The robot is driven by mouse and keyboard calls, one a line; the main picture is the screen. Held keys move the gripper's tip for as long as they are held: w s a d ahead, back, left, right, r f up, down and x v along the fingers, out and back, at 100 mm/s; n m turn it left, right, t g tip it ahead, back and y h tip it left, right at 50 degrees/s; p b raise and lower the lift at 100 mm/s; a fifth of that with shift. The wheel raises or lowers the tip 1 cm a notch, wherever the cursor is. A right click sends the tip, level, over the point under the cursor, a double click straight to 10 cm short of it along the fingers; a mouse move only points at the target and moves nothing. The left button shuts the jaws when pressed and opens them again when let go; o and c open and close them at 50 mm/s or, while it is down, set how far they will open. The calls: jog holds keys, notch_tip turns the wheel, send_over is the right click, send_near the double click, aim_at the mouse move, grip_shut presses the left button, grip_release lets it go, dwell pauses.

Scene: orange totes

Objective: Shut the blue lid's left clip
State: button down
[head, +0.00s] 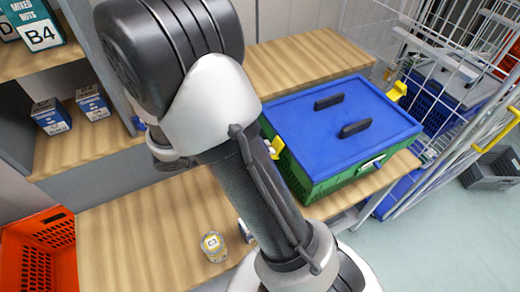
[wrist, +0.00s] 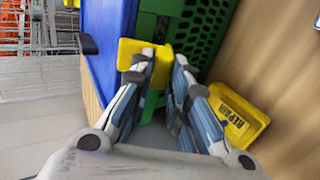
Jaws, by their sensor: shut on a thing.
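The blue lid (head: 335,120) with two dark handles lies on a green crate (head: 320,185). Its left clip (head: 274,147) is yellow and shows beside my arm in the head view, at the crate's left side. In the wrist view my gripper (wrist: 160,64) is shut on this yellow clip (wrist: 138,48), with a finger on either side, next to the blue lid (wrist: 103,45) and green crate (wrist: 186,22). The fingers partly hide the clip, and I cannot tell how far it is turned. My arm hides the gripper in the head view.
Another yellow clip (head: 397,91) stands out at the lid's far right. A jar (head: 214,246) stands on the wooden shelf. A yellow REPAIR bin (wrist: 238,115) lies near my right finger. An orange tote (head: 40,257) is at left, a wire cage (head: 450,55) at right.

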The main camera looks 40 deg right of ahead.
jog(key=h, duration=0.1)
jog(key=f+h, duration=0.1)
jog(key=shift+s+d+f+g+h, duration=0.1)
jog(key=shift+d+f+g+h, duration=0.2)
jog(key=shift+h, duration=0.1)
jog(key=shift+s+d+f+g+h, duration=0.1)
jog(key=shift+d+f+g+h, duration=0.15)
jog(key=shift+h, duration=0.6)
jog(key=shift+d+f+g+h, duration=0.15)
jog(key=shift+d+f+h, duration=0.15)
jog(key=shift+h, duration=0.55)
jog(key=c, duration=1.5)
grip_release()
jog(key=v, duration=1.2)
